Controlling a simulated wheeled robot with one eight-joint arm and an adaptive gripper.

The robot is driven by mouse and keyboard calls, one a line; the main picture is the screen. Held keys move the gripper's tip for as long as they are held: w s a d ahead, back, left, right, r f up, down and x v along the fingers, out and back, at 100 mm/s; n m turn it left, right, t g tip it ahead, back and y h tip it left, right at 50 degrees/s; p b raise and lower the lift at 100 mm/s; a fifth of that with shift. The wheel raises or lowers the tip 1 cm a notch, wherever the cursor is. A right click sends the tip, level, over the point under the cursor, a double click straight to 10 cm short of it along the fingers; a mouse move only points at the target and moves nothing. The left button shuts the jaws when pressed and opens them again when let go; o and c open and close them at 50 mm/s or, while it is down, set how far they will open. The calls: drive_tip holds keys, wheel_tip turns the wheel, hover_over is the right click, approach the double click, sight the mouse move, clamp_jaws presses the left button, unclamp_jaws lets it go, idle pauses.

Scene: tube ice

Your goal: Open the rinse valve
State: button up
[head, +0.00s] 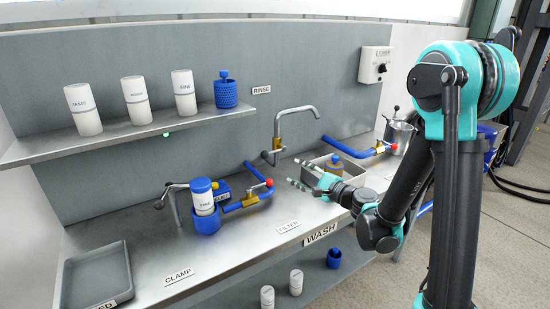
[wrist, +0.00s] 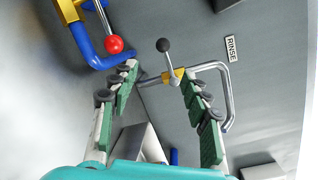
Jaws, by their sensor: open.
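The rinse valve is the brass body (head: 277,144) of the bent steel tap (head: 300,110), on the back wall below the RINSE label (head: 262,89). In the wrist view the brass body (wrist: 176,75) shows a short steel lever ending in a black ball knob (wrist: 163,45). My gripper (head: 301,174) is open and empty, in front of the tap and apart from it in the head view. In the wrist view the green-padded fingers (wrist: 158,74) are spread, with the lever seen beyond and between their tips. In the head view the lever is too small to make out clearly.
A shelf (head: 140,132) holds white containers.

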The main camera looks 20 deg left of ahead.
sight(265, 155)
drive_tip(key=shift+m, duration=0.3)
drive_tip(key=x, duration=1.7)
drive_tip(key=shift+w+a+r, duration=0.15)
drive_tip(key=shift+w+r, duration=0.1)
drive_tip(key=shift+r, duration=0.05)
drive_tip(key=shift+c, duration=0.4)
clamp_jaws()
